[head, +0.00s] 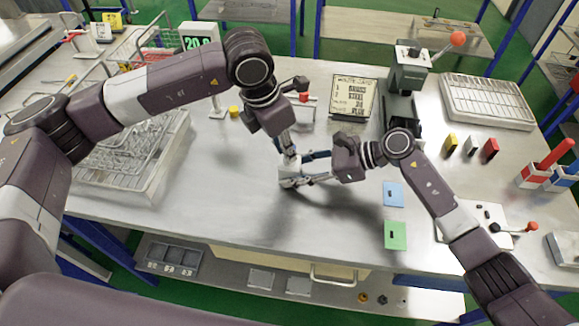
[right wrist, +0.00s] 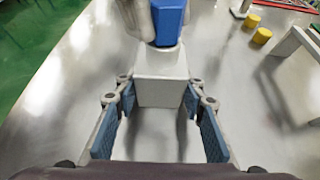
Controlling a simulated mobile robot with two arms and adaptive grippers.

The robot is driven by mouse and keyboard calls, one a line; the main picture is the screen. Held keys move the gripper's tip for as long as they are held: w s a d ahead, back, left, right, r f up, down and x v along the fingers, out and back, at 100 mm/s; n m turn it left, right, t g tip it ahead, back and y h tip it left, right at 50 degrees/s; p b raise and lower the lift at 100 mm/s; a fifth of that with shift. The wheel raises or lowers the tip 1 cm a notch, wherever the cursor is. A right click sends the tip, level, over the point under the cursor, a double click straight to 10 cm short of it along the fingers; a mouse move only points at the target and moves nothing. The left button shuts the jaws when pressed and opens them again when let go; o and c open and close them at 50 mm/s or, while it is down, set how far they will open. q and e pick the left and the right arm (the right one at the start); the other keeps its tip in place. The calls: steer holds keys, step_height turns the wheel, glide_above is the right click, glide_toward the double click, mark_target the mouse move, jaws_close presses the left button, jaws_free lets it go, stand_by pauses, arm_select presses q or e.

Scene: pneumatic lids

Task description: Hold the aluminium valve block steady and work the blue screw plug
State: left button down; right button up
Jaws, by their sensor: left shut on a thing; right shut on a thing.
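The aluminium valve block (right wrist: 160,88) stands on the bench, pale and boxy. In the head view the block (head: 288,172) is partly hidden by my grippers. My right gripper (head: 298,170) is shut on it, one blue-padded finger on each side, coming from the right. The right gripper's fingers also show in the right wrist view (right wrist: 160,98). The blue screw plug (right wrist: 170,20) sits above the block, upright on its top. My left gripper (head: 289,152) comes from above and is shut on the plug; its grey finger shows beside the plug in the right wrist view (right wrist: 138,18).
A blue card (head: 393,194) and a green card (head: 395,235) lie to the right. A wire tray (head: 120,185) stands at left, a lever press (head: 408,80) behind.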

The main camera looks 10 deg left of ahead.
arm_select(q)
steer(key=n, duration=0.3)
steer(key=shift+s+d+y, duration=0.1)
steer(key=shift+d+y, duration=0.05)
steer(key=shift+y, duration=0.15)
steer(key=c, duration=1.7)
jaws_free()
steer(key=shift+c, duration=0.9)
steer(key=m, duration=0.3)
steer(key=shift+a, duration=0.2)
steer(key=m, duration=0.3)
steer(key=m+g+h, duration=0.1)
steer(key=m, duration=0.1)
steer(key=shift+w+a, duration=0.1)
steer(key=shift+w, duration=0.25)
